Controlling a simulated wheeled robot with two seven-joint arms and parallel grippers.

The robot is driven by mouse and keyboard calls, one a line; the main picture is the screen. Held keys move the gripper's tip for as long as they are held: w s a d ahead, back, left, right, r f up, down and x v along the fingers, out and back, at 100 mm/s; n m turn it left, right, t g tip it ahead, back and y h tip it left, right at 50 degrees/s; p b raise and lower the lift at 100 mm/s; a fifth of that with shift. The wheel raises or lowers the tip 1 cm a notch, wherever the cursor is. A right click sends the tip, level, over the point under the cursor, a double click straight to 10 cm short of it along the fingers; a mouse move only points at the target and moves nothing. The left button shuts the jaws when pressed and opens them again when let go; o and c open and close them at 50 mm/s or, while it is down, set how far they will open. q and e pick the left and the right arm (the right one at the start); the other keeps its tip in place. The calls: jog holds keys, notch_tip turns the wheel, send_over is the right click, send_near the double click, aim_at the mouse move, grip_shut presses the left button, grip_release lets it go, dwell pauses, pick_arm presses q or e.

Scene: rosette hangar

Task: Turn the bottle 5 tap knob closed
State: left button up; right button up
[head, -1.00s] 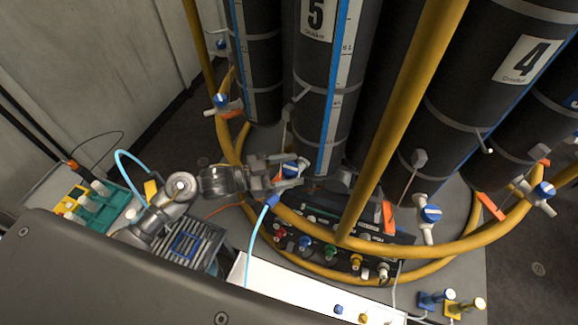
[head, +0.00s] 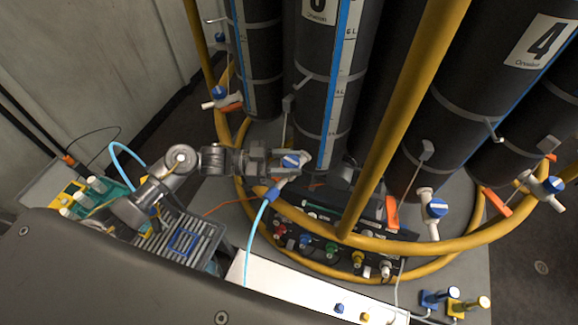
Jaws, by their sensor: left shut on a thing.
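Bottle 5 (head: 313,90) is the dark grey cylinder at top centre; its number label is partly cut off by the top edge. Its tap has a blue-and-white knob (head: 291,160) low on the bottle's front, with a blue fitting and light blue hose below it. My left gripper (head: 284,162) reaches in from the left and is shut on the knob. The fingers partly hide the knob and tap body. My right gripper is not in view.
A yellow post (head: 400,120) and yellow ring rail (head: 440,266) stand close to the right and below. Bottle 4 (head: 500,95) has its own blue tap knob (head: 437,208). A black panel with coloured connectors (head: 330,249) lies below the gripper.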

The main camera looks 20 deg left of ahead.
pick_arm(q)
jog(key=shift+g, duration=0.3)
jog(key=o, duration=1)
jog(key=shift+s+a+f, duration=0.1)
jog(key=shift+a, duration=0.2)
jog(key=b+v, duration=0.4)
jog(key=v, duration=0.6)
jog(key=shift+a, duration=0.1)
